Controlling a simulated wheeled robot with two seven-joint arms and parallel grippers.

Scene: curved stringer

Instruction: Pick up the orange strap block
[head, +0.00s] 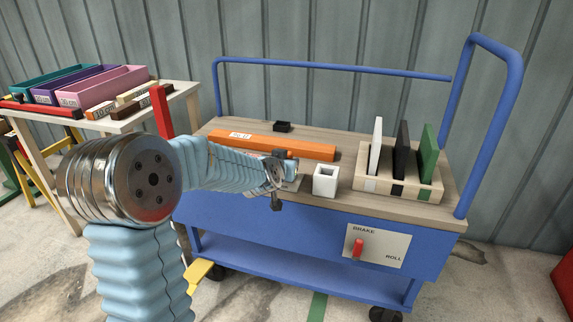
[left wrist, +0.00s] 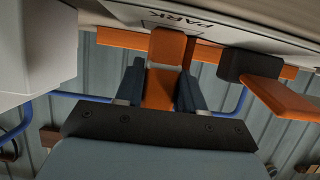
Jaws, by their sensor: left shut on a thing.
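My left gripper (head: 288,172) reaches over the cart top from the left in the head view. In the left wrist view its two dark fingers (left wrist: 161,90) are shut on an orange block (left wrist: 166,48), which sits between them. The block is hidden or too small to make out in the head view. A white plate marked PARK (left wrist: 185,18) lies close by in the wrist view; I cannot tell whether the block touches it. My right gripper is in neither view.
A long orange bar (head: 250,143) lies behind the gripper, with a black block (head: 282,127) beyond it. A hollow white box (head: 325,181) stands right of the gripper. A slotted wooden rack (head: 403,186) holds upright panels. A blue rail (head: 330,67) edges the cart.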

